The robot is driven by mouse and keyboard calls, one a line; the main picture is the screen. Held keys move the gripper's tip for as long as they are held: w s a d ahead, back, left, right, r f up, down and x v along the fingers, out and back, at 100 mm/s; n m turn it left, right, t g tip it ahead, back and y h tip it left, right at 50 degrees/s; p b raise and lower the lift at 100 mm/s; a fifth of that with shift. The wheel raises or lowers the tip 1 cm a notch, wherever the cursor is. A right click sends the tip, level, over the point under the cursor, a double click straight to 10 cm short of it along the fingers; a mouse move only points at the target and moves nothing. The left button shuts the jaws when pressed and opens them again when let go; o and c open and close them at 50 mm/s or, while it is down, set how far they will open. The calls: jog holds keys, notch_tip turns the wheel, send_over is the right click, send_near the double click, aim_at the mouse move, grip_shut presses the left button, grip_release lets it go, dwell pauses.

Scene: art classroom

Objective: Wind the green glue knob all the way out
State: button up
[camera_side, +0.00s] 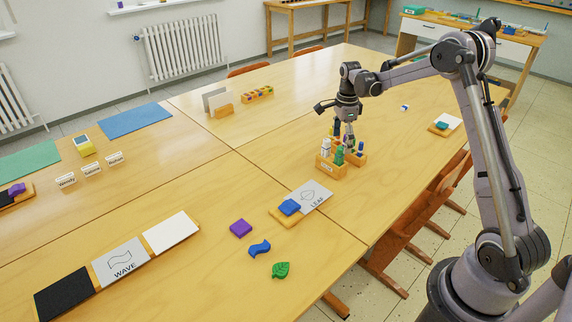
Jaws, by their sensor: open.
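A small wooden rack (333,170) stands on the table below my gripper and holds several upright glue sticks. The green glue stick (339,157) stands at the rack's front, between a whitish stick (325,148) and a blue one (361,149). My gripper (345,140) points down from above, open, with its fingers just over or around the upper part of the sticks near the green one. At this size I cannot tell whether a finger touches the green knob or how far the knob is wound.
A grey LEAF card (314,195) and a blue block (289,207) lie in front of the rack. A purple block (241,228), a blue wave piece (260,248) and a green leaf piece (281,270) lie nearer. Bare table lies left of the rack.

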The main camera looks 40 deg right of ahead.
jog(key=shift+r, duration=2.1)
jog(key=shift+a+r, duration=0.2)
jog(key=shift+r, duration=0.05)
jog(key=s+a+r+n+t, duration=0.3)
jog(key=s+a+r+n, duration=0.4)
jog(key=a+r+n, duration=0.5)
jog(key=s+a+f+n+t, duration=0.4)
jog(key=s+a+n, duration=0.7)
jog(key=s+n, duration=0.1)
jog(key=shift+s+a+f, duration=0.15)
jog(key=shift+s+a, duration=0.25)
jog(key=shift+s, duration=0.15)
